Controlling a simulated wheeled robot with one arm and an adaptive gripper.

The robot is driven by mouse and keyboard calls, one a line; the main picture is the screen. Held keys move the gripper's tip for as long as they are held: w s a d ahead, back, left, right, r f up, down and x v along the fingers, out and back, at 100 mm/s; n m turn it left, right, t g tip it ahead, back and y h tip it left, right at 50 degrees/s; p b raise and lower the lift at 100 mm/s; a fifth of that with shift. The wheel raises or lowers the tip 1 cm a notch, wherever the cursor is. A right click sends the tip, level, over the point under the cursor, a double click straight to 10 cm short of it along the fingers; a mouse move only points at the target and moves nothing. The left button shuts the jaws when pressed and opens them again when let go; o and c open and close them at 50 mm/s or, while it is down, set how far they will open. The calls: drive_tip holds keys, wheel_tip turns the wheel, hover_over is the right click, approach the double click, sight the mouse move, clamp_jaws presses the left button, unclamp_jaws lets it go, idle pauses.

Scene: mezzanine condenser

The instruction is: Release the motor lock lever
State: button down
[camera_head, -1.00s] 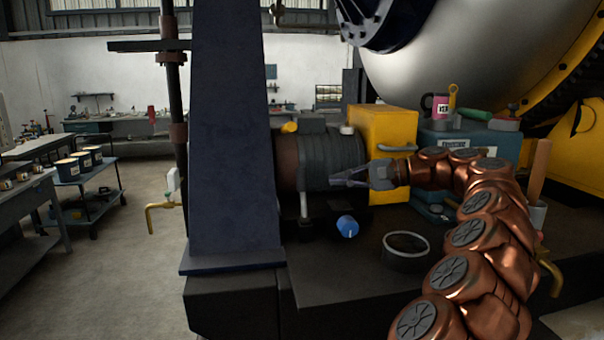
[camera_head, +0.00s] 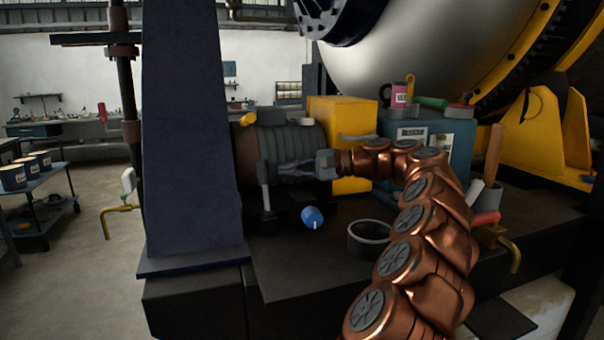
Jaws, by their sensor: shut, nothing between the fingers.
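The motor (camera_head: 300,139) is a dark ribbed cylinder with a brown end, lying behind the dark blue post. A slim grey lever (camera_head: 265,191) stands roughly upright at the motor's near side; I take it to be the lock lever, though no label shows. My gripper (camera_head: 284,168) reaches in from the right in front of the motor, pointing left. Its fingers are shut and empty. The tips are close to the right of the lever's upper part; I cannot tell whether they touch it.
A blue knob (camera_head: 312,217) and an open metal ring (camera_head: 369,238) are on the dark bench below my gripper. A yellow box (camera_head: 339,122) and a teal box (camera_head: 442,134) stand behind my arm. The blue post (camera_head: 187,130) blocks the left side.

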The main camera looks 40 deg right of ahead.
sight(265, 185)
drive_tip(key=b+x, duration=0.1)
drive_tip(key=x, duration=0.3)
drive_tip(key=shift+w+a+f, duration=0.1)
drive_tip(key=shift+w+a, duration=0.1)
drive_tip(key=shift+s+a+r+b, duration=0.15)
drive_tip(key=shift+s+b, duration=0.05)
drive_tip(key=shift+s, duration=0.25)
drive_tip(key=shift+s+a+r+b, duration=0.15)
drive_tip(key=shift+s+a+b, duration=0.05)
drive_tip(key=shift+s, duration=0.2)
drive_tip(key=shift+s+a+r+b, duration=0.45)
drive_tip(key=shift+s+a, duration=0.15)
drive_tip(key=shift+s, duration=0.15)
drive_tip(key=shift+s+a, duration=0.1)
